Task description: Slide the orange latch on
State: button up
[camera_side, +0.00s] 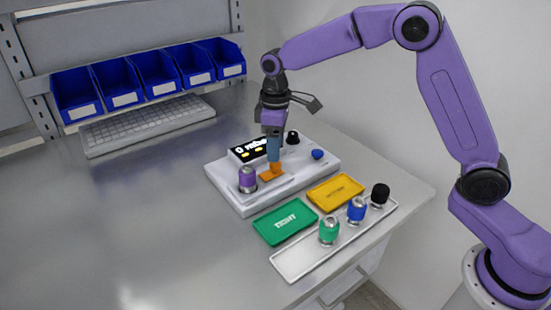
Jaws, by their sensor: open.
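The orange latch (267,177) sits on top of the white device (225,182), near its middle, beside a purple cylinder with metal ends (247,180). My gripper (274,162) points down right above the latch, its fingertips at or very near an orange upright part of it. The fingers are open. I cannot tell from this view whether they touch the latch. The device has a dark display (250,149) with lit marks at the back, a black knob (292,137) and a blue button (317,155) at right.
In front lie a green tray (270,234) and a yellow tray (323,201). A long pale tray (290,266) holds green (329,231), blue (357,209) and black (380,194) pieces. Blue bins (75,100) and a keyboard (145,125) stand behind. The table's left is clear.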

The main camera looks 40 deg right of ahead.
aim_at(271, 170)
jog(key=shift+f, duration=2.25)
